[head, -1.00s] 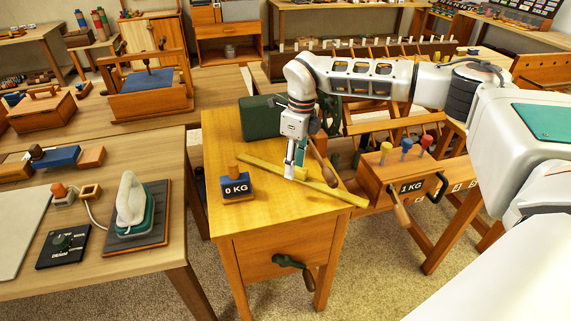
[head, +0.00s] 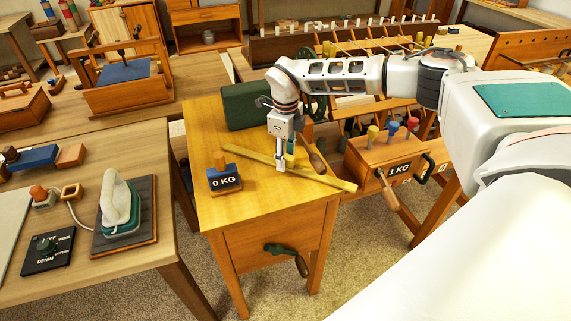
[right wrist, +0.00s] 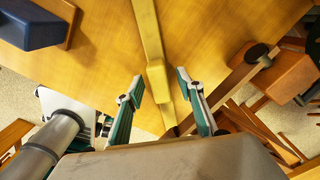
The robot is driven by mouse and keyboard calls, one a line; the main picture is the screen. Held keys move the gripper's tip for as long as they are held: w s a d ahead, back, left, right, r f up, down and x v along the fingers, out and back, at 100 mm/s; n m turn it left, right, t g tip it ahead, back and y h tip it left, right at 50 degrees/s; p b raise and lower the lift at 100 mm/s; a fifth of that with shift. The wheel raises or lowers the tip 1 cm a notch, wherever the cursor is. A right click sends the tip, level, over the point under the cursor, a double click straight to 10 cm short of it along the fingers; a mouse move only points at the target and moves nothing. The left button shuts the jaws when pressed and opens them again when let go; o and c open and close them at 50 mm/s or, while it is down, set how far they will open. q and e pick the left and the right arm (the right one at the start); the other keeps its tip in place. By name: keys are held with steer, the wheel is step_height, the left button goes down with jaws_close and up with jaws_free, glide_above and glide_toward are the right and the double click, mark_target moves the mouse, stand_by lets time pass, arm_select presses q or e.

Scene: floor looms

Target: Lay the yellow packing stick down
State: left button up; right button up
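The long yellow packing stick (head: 320,177) lies slantwise across the yellow worktable (head: 216,132), its right end near the table's right edge. My right gripper (head: 282,168) is over the middle of it, pointing down. In the right wrist view the stick (right wrist: 148,30) runs between my right gripper's two fingertips (right wrist: 160,91). The fingers are spread, with a gap on each side of the stick's thicker yellow block (right wrist: 159,82). Whether the stick rests flat all along is hard to tell. My left gripper is not in view.
A blue 0 KG weight block (head: 224,181) stands left of the stick. A dark green case (head: 245,105) is at the table's back. A wooden box marked 1 KG (head: 390,160) with coloured knobs stands at right. A crank (head: 287,255) is on the table's front.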

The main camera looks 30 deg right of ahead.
jaws_close()
steer(key=shift+r, duration=0.1)
